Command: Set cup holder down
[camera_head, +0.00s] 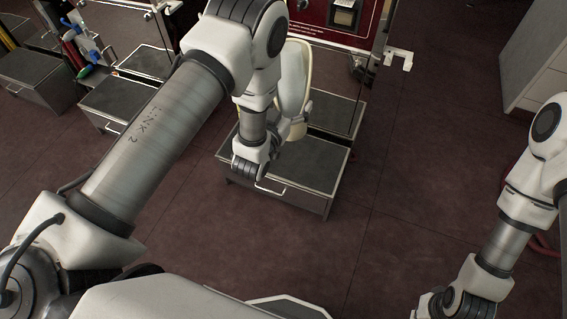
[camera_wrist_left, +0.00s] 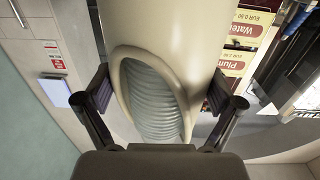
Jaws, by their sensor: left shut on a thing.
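The cup holder (camera_wrist_left: 165,30) is a cream tube with an oval opening that shows ribbed, stacked cups inside. It fills the middle of the left wrist view, with its top beyond the edge. My left gripper (camera_wrist_left: 158,88) is shut on it, one dark finger on each side. In the head view the cup holder (camera_head: 294,82) shows upright and slightly tilted behind my left forearm, above a grey drawer unit. My left fingers are hidden there. My right arm enters at the lower right, but its gripper is out of view.
The grey drawer unit (camera_head: 300,163) has a bare dark top, in front of a machine with a dark red panel (camera_head: 318,25). More drawer units (camera_head: 125,100) and coloured hoses (camera_head: 75,55) stand at the left. Open floor (camera_head: 420,140) lies to the right.

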